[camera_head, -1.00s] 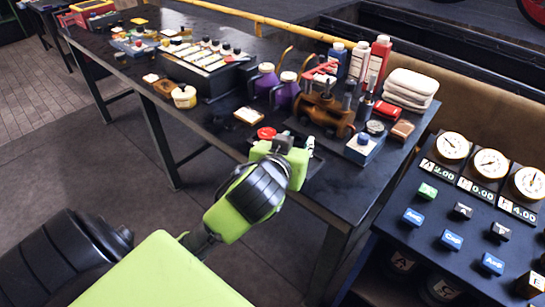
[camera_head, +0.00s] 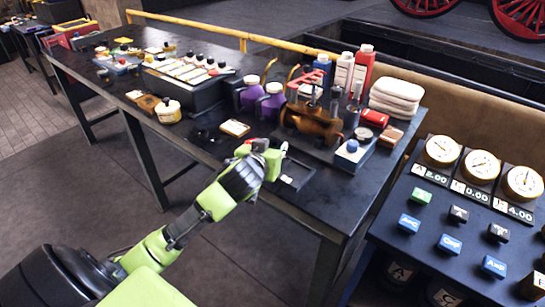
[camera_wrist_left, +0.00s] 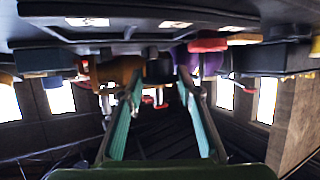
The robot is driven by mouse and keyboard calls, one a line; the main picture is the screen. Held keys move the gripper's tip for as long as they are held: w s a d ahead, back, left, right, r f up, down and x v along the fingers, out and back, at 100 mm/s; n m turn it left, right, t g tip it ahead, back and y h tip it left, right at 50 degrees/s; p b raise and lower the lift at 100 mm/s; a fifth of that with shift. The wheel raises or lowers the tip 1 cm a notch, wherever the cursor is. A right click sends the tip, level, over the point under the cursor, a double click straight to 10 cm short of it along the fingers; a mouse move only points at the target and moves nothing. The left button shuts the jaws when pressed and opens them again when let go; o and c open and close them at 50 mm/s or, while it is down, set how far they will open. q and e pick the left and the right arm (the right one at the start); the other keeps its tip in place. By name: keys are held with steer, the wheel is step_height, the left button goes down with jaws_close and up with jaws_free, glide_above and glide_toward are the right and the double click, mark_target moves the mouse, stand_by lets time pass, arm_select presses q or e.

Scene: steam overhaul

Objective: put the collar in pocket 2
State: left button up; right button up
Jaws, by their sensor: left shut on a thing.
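My left gripper (camera_head: 266,155) is over the front edge of the long dark table, beside a shallow black tray (camera_head: 294,176). In the left wrist view its two teal fingers (camera_wrist_left: 160,85) reach forward with a gap between them. They are shut on a small dark part (camera_wrist_left: 160,70) whose shape is mostly hidden, so I cannot tell for sure that it is the collar. I cannot make out pocket numbers. My right gripper is not in view.
A brown valve body (camera_head: 312,121) stands behind the tray, with purple jugs (camera_head: 270,104) to its left. A blue box (camera_head: 353,153) is to its right, with folded towels (camera_head: 397,95) behind. A pale card (camera_head: 235,128) lies left. A gauge panel (camera_head: 462,205) stands at right.

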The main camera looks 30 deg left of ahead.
arm_select(q)
steer(key=shift+w+a+f, duration=0.15)
steer(key=shift+f, duration=0.8)
steer(key=shift+w+a+f, duration=0.1)
steer(key=shift+f, duration=0.85)
steer(key=shift+f, duration=0.15)
steer(key=o, duration=1.3)
steer(key=v, duration=1.2)
